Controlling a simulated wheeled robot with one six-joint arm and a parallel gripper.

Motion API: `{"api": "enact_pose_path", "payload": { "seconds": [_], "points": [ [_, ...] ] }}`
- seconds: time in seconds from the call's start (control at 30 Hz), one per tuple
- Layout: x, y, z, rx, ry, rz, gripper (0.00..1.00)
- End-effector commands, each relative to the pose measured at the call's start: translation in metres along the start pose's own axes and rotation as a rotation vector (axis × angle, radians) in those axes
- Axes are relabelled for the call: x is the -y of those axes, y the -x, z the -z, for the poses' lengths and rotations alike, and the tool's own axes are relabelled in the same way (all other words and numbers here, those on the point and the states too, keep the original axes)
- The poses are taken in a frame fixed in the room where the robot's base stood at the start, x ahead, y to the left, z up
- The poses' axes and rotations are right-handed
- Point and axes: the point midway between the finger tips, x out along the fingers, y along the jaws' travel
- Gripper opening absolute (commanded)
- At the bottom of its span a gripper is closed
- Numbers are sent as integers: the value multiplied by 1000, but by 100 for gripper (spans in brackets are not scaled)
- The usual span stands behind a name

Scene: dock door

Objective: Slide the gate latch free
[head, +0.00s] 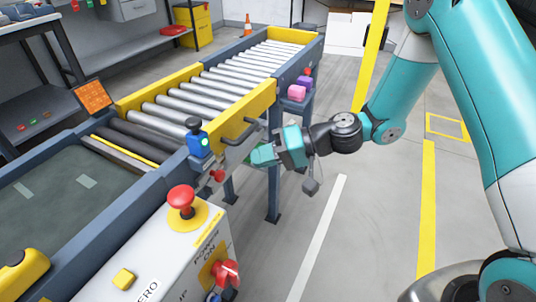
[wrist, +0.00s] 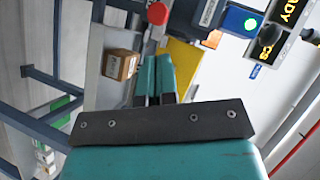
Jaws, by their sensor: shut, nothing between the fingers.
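A grey gate plate (head: 238,152) with a dark bar handle hangs on the near side of the roller conveyor. A small red knob (head: 217,176) sticks out at its lower left and looks like the latch knob. In the wrist view a red knob (wrist: 157,13) shows at the top, just beyond the fingertips. My gripper (head: 256,157) is at the right of the plate, with its teal fingers pointing left towards the knob. The fingers (wrist: 155,62) lie close together and hold nothing. A gap shows between the fingertips and the knob.
A control box with a red mushroom button (head: 181,198) stands in front. Pink and purple blocks (head: 298,88) sit on the conveyor's side. The floor to the right is clear.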

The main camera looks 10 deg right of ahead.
Motion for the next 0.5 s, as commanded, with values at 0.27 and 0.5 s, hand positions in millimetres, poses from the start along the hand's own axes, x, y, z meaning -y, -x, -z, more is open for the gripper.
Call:
{"api": "enact_pose_path", "payload": {
  "seconds": [0.27,0.5],
  "points": [
    [0,-47,-1,3,0,1,0],
    [0,-60,-1,1,0,0,0]
  ]
}}
